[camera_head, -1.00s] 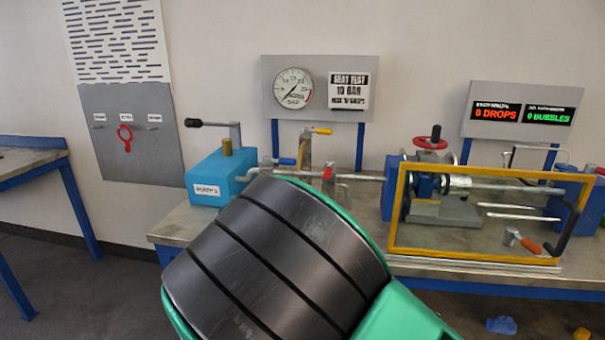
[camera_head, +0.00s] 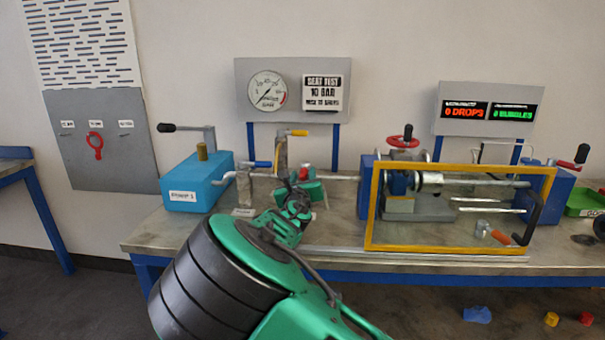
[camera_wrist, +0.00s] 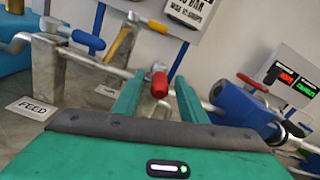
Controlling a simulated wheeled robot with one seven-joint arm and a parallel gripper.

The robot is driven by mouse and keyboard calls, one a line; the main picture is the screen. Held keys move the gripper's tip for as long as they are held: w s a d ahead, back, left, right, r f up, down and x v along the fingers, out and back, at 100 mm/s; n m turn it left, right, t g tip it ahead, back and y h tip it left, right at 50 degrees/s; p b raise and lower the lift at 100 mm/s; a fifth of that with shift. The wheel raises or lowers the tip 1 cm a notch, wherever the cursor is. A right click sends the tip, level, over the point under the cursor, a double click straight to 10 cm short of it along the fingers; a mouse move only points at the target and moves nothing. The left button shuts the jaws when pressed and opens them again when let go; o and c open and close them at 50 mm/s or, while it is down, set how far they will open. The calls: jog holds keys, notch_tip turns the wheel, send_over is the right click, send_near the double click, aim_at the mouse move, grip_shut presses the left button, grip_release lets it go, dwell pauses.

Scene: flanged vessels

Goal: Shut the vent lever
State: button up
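A red-handled lever (camera_head: 304,174) stands on the pipe over the bench. In the wrist view its red handle (camera_wrist: 159,84) points up toward the camera, between my two green fingers. My gripper (camera_wrist: 158,98) is open, with a gap showing on both sides of the handle. In the head view my gripper (camera_head: 308,188) is at the red lever and partly hides its base. A blue-handled lever (camera_wrist: 88,39) is to the left, by a FEED label (camera_wrist: 33,107). A yellow-handled lever (camera_wrist: 158,26) is behind. No vent label is readable.
A blue pump box (camera_head: 193,182) stands at the left of the bench. A yellow guard frame (camera_head: 372,215) surrounds the clamped vessel on the right. A gauge panel (camera_head: 245,90) is behind. The drops display (camera_head: 466,111) reads 0.

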aim_at(304, 168)
jog(key=shift+w, duration=2.4)
